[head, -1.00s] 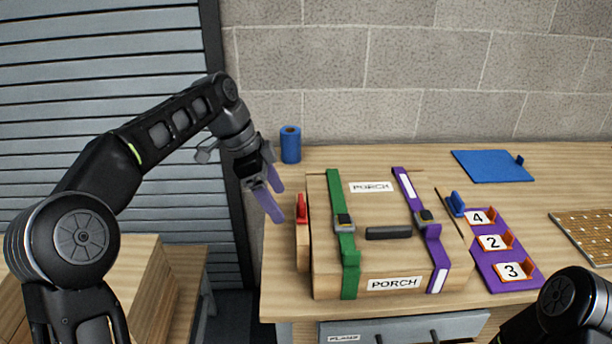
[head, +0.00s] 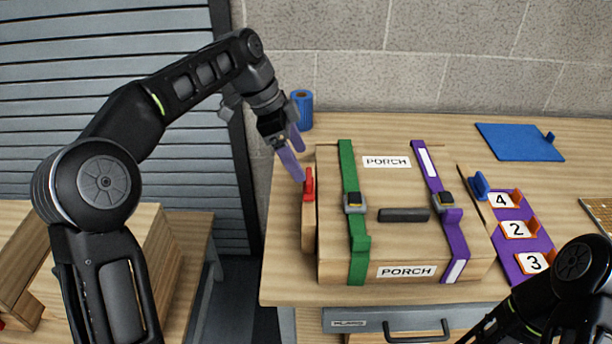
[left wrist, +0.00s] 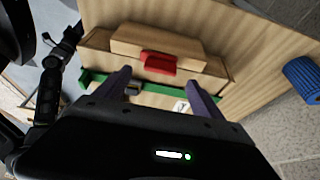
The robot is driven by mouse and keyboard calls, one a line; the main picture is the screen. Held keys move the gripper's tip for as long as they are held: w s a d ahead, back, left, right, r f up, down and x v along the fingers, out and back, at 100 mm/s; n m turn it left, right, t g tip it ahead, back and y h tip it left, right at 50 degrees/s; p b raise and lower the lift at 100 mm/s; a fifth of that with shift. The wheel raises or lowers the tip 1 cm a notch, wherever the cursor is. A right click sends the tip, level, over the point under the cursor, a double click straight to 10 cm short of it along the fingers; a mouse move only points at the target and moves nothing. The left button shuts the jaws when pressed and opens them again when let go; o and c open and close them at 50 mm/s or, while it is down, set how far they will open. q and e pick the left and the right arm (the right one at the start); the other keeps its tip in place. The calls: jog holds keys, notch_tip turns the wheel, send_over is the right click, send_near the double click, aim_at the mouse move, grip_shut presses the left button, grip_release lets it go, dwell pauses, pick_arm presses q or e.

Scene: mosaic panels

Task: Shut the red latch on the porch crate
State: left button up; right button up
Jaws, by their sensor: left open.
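The wooden porch crate (head: 391,235) stands on the bench with a green strap (head: 350,172) and a purple strap (head: 432,183) over it. The red latch (head: 309,184) is on the crate's left side; it also shows in the left wrist view (left wrist: 159,62). My left gripper (head: 297,158) is open and empty, just behind and above the latch. In the left wrist view, its purple fingers (left wrist: 160,80) are apart, with the latch beyond them between their lines. I cannot tell whether they touch it. Only links of my right arm show at lower right; its gripper is out of view.
A blue roll (head: 302,108) stands behind my left gripper. A purple panel (head: 535,240) with numbered tiles lies right of the crate, and a blue board (head: 519,142) lies at back right. A grey drawer (head: 420,320) is below the bench top.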

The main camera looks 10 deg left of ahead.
aim_at(307, 175)
pick_arm(q)
jog(key=p+x, duration=0.1)
jog(key=x, duration=0.4)
jog(key=shift+f, duration=0.2)
jog(key=c, duration=1.4)
